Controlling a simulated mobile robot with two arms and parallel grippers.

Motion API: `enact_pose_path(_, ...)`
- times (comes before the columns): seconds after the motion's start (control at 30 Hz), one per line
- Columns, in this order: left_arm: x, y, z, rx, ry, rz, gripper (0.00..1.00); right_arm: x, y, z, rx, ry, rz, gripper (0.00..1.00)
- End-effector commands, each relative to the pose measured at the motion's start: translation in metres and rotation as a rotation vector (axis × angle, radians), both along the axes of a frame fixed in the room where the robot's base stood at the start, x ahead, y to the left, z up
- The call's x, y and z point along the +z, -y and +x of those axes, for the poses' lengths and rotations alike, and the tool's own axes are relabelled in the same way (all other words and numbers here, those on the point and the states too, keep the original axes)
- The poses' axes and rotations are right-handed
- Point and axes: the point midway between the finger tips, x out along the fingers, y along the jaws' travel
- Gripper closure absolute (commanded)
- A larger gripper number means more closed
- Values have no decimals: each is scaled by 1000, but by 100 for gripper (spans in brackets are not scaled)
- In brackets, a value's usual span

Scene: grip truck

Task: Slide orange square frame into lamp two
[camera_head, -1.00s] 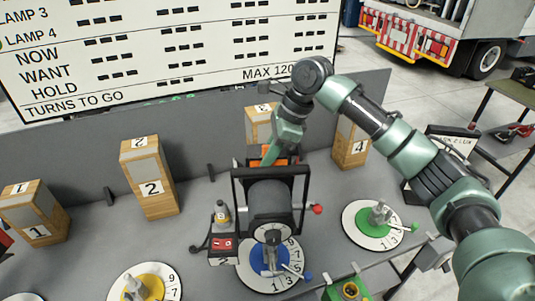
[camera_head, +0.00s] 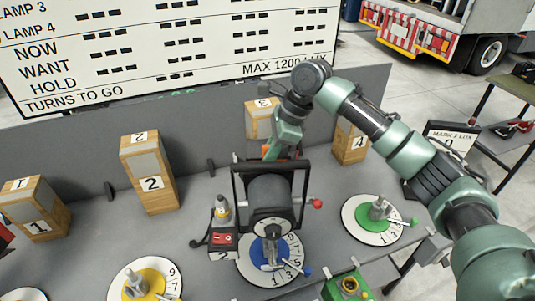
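Lamp two is the dark grey lamp head (camera_head: 270,198) in a black yoke, at the middle of the bench, with a "2" on its base at the left. My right gripper (camera_head: 272,152) points down just behind the top of the lamp. A small patch of the orange square frame (camera_head: 266,151) shows beside its fingers; the rest is hidden behind the lamp and gripper. I cannot tell whether the fingers still grip it, or whether it is seated in the lamp. My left gripper is not in view.
Numbered wooden blocks stand along the back: one (camera_head: 36,208), two (camera_head: 150,172) and four (camera_head: 352,142). Dials with yellow (camera_head: 150,275), blue (camera_head: 270,262) and green (camera_head: 378,216) centres lie in front. A grey panel (camera_head: 90,155) rises behind. A green box (camera_head: 347,287) is at the front.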

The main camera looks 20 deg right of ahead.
Motion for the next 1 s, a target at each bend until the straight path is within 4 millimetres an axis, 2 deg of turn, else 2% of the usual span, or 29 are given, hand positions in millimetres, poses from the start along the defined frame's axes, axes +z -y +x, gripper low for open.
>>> enact_pose_path(0.6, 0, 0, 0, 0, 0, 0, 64, -13, 0, 0, 0, -3, 0, 100)
enact_pose_path(0.63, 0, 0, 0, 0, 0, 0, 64, -13, 0, 0, 0, -2, 0, 81)
enact_pose_path(0.7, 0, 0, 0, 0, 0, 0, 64, -14, 0, -1, 1, -4, -1, 64)
enact_pose_path(0.97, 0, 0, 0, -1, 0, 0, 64, -13, 0, 0, 0, -2, 0, 64)
enact_pose_path(1.0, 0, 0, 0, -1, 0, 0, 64, -13, 0, 0, 0, -2, 0, 56)
